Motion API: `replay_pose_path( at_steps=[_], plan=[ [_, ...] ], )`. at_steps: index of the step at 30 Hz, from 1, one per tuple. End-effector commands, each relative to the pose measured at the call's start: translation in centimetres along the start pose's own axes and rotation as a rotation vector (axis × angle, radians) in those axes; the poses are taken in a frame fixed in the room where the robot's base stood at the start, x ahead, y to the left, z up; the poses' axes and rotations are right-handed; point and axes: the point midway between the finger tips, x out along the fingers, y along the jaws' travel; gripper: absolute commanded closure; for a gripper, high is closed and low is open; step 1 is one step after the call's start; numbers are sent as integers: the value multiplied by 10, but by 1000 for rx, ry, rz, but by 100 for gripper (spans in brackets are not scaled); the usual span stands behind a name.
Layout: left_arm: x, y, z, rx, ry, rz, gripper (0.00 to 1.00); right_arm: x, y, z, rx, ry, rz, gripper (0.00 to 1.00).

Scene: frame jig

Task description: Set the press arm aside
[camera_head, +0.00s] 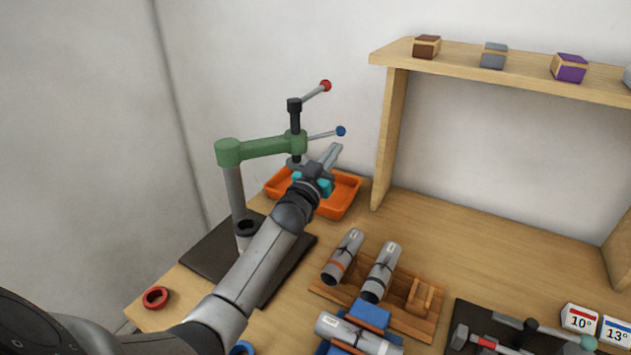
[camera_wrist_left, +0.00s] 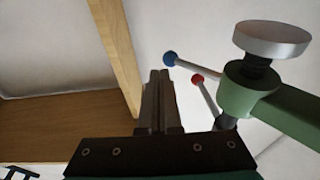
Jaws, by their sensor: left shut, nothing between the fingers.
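The press arm (camera_head: 265,147) is green and sits atop a grey post (camera_head: 236,195) at the back left. Its outer end carries a black spindle with a red-ball handle (camera_head: 325,86) and a blue-ball handle (camera_head: 341,131). My left gripper (camera_head: 335,150) is shut and empty, just right of the spindle and below the blue ball, apart from the arm. In the left wrist view the fingers (camera_wrist_left: 160,75) point up beside the blue ball (camera_wrist_left: 170,58); the green arm (camera_wrist_left: 290,112) and a pale round pad (camera_wrist_left: 272,38) are at right. My right gripper is out of view.
An orange tray (camera_head: 345,203) lies behind my left wrist. A wooden shelf (camera_head: 392,140) stands to its right. Grey cylinders (camera_head: 380,272) rest in a wooden rack in front. A red ring (camera_head: 155,298) lies near the left edge; tools (camera_head: 490,342) lie on a dark mat at right.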

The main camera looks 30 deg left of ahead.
Motion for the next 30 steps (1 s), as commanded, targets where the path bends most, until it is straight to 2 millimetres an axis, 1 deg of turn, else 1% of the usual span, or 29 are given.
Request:
replay_pose_path(
  at_steps=[1, 12, 18, 24, 30],
  plan=[
    [-9, 1, 0, 0, -2, 1, 100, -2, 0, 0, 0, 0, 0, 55],
    [-68, 3, 2, -2, -4, 4, 100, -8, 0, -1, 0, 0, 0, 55],
    [-93, 4, 1, -1, -3, 4, 100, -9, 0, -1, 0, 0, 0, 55],
    [-105, 4, 1, -1, -2, 5, 100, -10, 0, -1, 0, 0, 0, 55],
    [-106, 4, 1, -1, -1, 5, 100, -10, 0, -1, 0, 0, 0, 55]
  ],
)
